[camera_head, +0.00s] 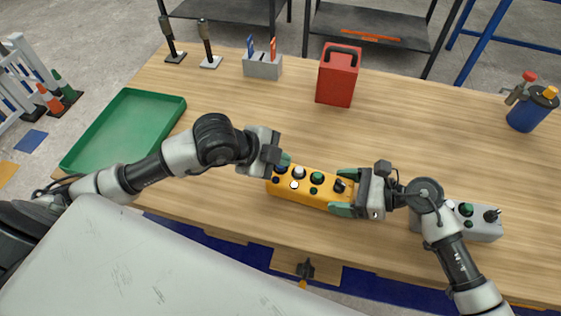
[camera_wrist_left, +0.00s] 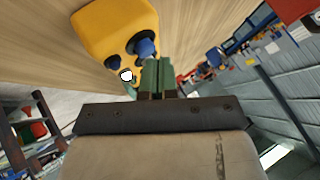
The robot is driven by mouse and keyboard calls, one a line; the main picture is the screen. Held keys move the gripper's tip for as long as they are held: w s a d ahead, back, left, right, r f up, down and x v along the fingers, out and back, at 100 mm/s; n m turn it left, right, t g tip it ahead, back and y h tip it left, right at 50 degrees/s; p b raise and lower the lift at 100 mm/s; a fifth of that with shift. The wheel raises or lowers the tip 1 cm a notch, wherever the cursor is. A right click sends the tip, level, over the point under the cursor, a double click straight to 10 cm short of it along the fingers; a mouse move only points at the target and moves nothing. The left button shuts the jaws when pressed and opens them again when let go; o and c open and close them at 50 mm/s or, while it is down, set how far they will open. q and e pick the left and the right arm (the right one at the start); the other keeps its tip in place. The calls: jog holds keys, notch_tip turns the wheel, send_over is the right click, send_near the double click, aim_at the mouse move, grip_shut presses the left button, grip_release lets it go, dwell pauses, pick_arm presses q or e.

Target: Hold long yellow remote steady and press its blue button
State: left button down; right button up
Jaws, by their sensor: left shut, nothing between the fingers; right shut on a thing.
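The long yellow remote (camera_head: 300,193) lies near the front edge of the table and carries several buttons and a black stick. My right gripper (camera_head: 343,193) is shut on its right end, with one green finger on each long side. My left gripper (camera_head: 284,160) is at the remote's left end, shut and empty. In the left wrist view, its closed green fingertips (camera_wrist_left: 157,66) are right by a large blue button (camera_wrist_left: 145,48) on the remote (camera_wrist_left: 105,22); I cannot tell whether they touch. In the head view the fingertips partly cover that button.
A grey control box (camera_head: 482,228) lies to the right, partly behind my right arm. A green tray (camera_head: 125,130) is at left. A red box (camera_head: 337,76), a grey tool holder (camera_head: 262,68) and a blue canister (camera_head: 528,115) stand further back. The middle table is clear.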

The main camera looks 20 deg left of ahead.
aim_at(280, 167)
pick_arm(q)
jog(key=shift+f, duration=0.5)
dwell(0.6)
jog(key=shift+r, duration=1.25)
jog(key=shift+r, duration=2.55)
